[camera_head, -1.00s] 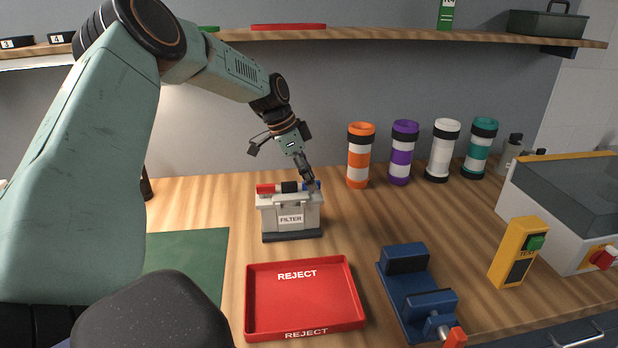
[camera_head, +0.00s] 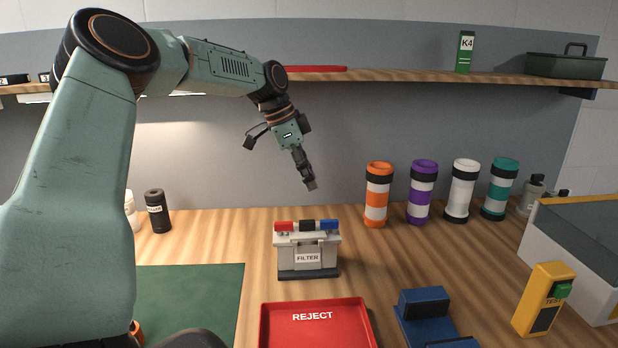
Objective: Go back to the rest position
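My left gripper (camera_head: 308,183) hangs in the air above and behind the grey filter box (camera_head: 307,258), pointing down, clear of it. Its fingers show as one narrow dark shape with nothing visible held, and I cannot tell whether they are open or shut. The filter box stands on the wooden table with red, black and blue pieces (camera_head: 307,226) lying in a row across its top. My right gripper is not in view.
A red reject tray (camera_head: 312,317), a blue vise-like fixture (camera_head: 424,303) and a yellow test box (camera_head: 543,300) are near the front. Orange (camera_head: 377,194), purple (camera_head: 421,192), white (camera_head: 461,190) and teal (camera_head: 498,189) banded tubes stand behind. A shelf (camera_head: 400,76) runs above; a green mat (camera_head: 190,290) lies left.

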